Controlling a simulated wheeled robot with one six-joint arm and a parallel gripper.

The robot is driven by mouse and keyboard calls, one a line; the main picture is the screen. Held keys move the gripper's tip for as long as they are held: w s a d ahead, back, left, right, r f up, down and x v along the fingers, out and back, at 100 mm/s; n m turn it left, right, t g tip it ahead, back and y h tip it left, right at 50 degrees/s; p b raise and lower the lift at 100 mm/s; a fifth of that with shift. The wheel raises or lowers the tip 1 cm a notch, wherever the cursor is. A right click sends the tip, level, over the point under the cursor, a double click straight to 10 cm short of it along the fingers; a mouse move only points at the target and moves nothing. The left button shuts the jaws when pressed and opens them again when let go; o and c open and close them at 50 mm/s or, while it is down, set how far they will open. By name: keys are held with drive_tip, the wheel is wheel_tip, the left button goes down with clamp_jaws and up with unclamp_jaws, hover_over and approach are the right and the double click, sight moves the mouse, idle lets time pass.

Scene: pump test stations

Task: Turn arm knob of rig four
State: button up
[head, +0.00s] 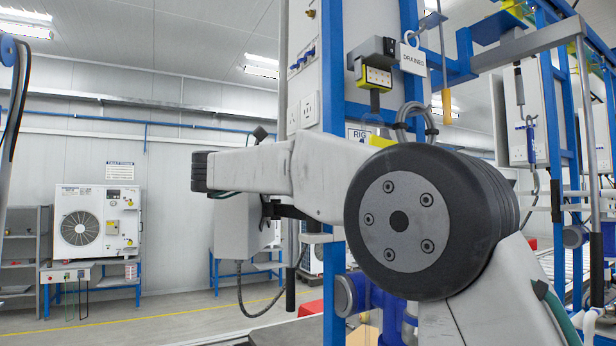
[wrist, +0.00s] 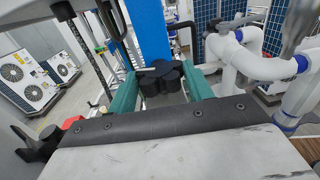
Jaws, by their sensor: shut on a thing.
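In the wrist view a black lobed knob (wrist: 156,72) sits between the two teal fingers of my gripper (wrist: 161,82). My gripper is shut on the knob, one finger at each side. The knob's underside and mount are hidden behind the gripper body. In the head view my arm crosses the middle and covers much of the rig; the knob and the fingers cannot be made out there. A partly covered sign reading "RIG" (head: 358,132) is on the blue-framed rig (head: 333,75) behind my arm.
A "DRAINED" tag (head: 413,60) hangs on the rig beside a grey box with a yellow-edged face (head: 377,77). White pipes (wrist: 255,65) stand right of the knob in the wrist view. A fan unit (head: 95,227) stands at the far left wall, with open floor before it.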

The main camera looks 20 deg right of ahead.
drive_tip(key=shift+g, duration=0.4)
drive_tip(key=o, duration=1)
drive_tip(key=a, duration=0.7)
drive_tip(key=shift+s+a, duration=0.4)
